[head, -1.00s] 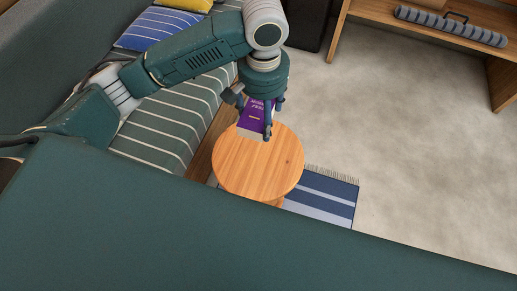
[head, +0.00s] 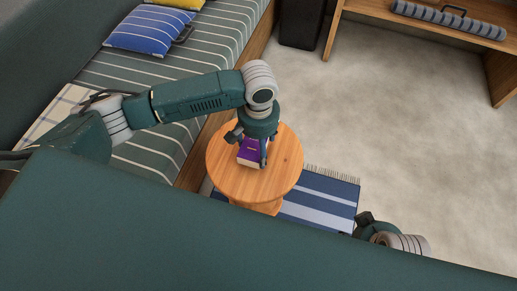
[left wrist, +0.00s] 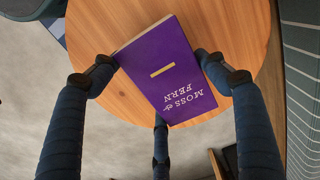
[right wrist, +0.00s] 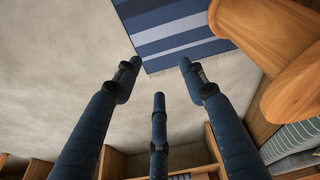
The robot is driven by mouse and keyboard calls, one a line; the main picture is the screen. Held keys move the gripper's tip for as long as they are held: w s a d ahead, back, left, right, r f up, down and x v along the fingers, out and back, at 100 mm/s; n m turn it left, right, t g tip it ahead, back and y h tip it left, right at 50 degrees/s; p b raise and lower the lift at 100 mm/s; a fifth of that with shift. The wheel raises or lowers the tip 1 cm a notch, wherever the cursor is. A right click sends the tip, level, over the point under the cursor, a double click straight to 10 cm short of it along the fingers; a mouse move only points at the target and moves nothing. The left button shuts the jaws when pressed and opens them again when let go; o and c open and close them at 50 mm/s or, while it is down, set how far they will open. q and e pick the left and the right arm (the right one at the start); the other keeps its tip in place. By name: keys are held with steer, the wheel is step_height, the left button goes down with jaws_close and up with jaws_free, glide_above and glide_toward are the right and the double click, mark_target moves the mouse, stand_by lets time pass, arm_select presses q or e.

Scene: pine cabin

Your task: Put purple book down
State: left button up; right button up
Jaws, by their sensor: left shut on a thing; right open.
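The purple book (head: 249,154) is over the round wooden table (head: 224,174), low against its top; I cannot tell whether it touches it. In the left wrist view the book (left wrist: 170,75) shows its cover with white lettering and a yellow bar, and the table (left wrist: 100,25) is behind it. My left gripper (head: 250,150) is shut on the book, with fingers at its two sides and one at its lower end. My right gripper (right wrist: 158,75) is open and empty above the floor near the striped rug; in the head view it shows low at the right (head: 365,222).
A blue striped rug (head: 325,198) lies beside the table. A bench with a striped cushion (head: 215,40) and a blue pillow (head: 150,30) runs along the left. A wooden shelf (head: 400,25) holds a striped roll (head: 450,18). The floor at right is open.

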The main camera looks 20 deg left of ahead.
arm_select(q)
steer(key=shift+f, duration=1.05)
arm_select(e)
steer(key=shift+v, duration=1.25)
arm_select(q)
steer(key=shift+f, duration=0.15)
arm_select(e)
steer(key=shift+w, duration=0.15)
arm_select(q)
steer(key=o, duration=1.3)
arm_select(e)
steer(key=shift+f, duration=0.25)
arm_select(q)
step_height(320, 180, up, 12)
steer(key=p, duration=0.3)
steer(key=shift+f, duration=0.15)
steer(key=shift+r+p, duration=0.3)
arm_select(e)
step_height(320, 180, down, 14)
steer(key=shift+r+g, duration=0.2)
steer(key=shift+g, duration=0.2)
steer(key=shift+a, duration=0.1)
steer(key=shift+r, duration=0.3)
